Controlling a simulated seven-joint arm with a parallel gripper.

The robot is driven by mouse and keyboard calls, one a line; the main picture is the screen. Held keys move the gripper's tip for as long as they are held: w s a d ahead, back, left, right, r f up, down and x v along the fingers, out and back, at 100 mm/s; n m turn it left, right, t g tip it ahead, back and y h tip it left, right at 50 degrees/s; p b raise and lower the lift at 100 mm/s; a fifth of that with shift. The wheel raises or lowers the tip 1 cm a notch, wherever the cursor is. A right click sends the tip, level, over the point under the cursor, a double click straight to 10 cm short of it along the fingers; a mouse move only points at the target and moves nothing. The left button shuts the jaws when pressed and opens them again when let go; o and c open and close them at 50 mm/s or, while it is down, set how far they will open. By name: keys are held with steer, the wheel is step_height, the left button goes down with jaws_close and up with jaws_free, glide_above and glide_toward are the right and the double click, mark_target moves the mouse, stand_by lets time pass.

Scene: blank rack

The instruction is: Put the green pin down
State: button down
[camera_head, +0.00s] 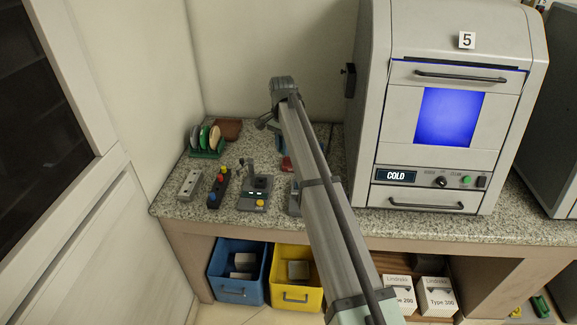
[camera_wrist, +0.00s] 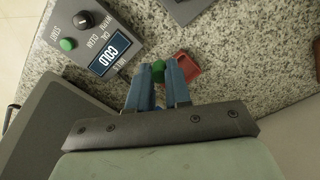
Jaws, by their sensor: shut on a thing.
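The green pin (camera_wrist: 158,71) shows in the wrist view between the tips of my gripper's blue fingers (camera_wrist: 160,83). My gripper is shut on it. Only the pin's rounded green end is visible; the fingers hide the rest. A small red tray-like thing (camera_wrist: 188,67) is just right of the pin in the picture, over the speckled counter. I cannot tell the pin's height above the counter. In the head view my arm hides the gripper and the pin, and a red thing (camera_head: 287,163) shows partly beside the arm.
In the head view, a dark rail with coloured knobs (camera_head: 218,187), a grey block (camera_head: 190,184) and a disc rack (camera_head: 206,154) stand left. A large machine (camera_head: 445,110) stands right.

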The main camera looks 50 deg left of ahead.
steer(key=shift+w+a+f+n, duration=0.85)
steer(key=shift+w+a, duration=1)
steer(key=shift+w, duration=2.05)
steer(key=shift+f, duration=4.35)
steer(key=shift+f, duration=0.15)
steer(key=c, duration=1.1)
jaws_free()
steer(key=shift+o, duration=0.2)
step_height(320, 180, up, 12)
steer(key=shift+s+r, duration=0.15)
steer(key=shift+r, duration=0.05)
